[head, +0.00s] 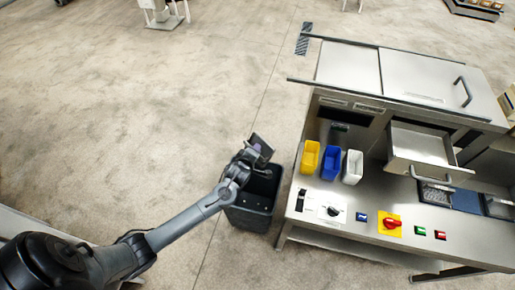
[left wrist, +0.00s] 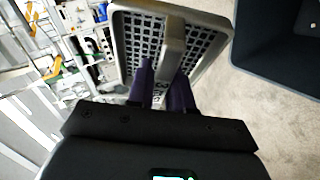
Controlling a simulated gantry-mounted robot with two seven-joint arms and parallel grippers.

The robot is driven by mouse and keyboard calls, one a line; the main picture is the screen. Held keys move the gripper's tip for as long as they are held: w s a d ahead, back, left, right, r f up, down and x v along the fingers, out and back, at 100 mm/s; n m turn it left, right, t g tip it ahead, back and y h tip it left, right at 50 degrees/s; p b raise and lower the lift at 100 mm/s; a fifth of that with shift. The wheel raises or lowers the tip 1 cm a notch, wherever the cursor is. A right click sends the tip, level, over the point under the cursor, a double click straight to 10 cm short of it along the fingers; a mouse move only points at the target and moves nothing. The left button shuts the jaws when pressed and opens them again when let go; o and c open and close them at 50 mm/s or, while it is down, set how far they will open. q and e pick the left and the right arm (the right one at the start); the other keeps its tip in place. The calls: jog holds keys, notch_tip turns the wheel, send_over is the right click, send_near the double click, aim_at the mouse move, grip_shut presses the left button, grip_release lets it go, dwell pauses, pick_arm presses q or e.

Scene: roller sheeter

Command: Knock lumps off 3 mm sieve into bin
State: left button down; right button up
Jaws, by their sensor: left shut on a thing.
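My left gripper (head: 250,158) is above the back of the dark bin (head: 250,217), which stands on the floor beside the machine. It is shut on the sieve (head: 262,145), which looks steeply tilted in the head view. In the left wrist view the sieve (left wrist: 125,45) has a pale frame and a dark square mesh. The purple fingers of the gripper (left wrist: 164,84) close on its central bar. The bin (left wrist: 280,35) shows at the upper right there, apart from the sieve. I cannot make out any lumps. My right gripper is not in view.
The steel machine (head: 385,262) stands right of the bin, its panel edge close by. Yellow (head: 309,157), blue (head: 331,162) and white (head: 352,167) small bins sit on it. A drawer (head: 425,150) is pulled out. The floor left of the bin is clear.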

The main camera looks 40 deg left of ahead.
pick_arm(q)
notch_tip(320, 180, up, 8)
jog(key=w+m+g+p, duration=0.1)
jog(key=m+g+p, duration=0.1)
jog(key=g+p, duration=0.6)
jog(key=g, duration=0.2)
jog(key=shift+w+m+g, duration=0.15)
jog(key=shift+m+g, duration=0.15)
jog(key=shift+d+r, duration=0.1)
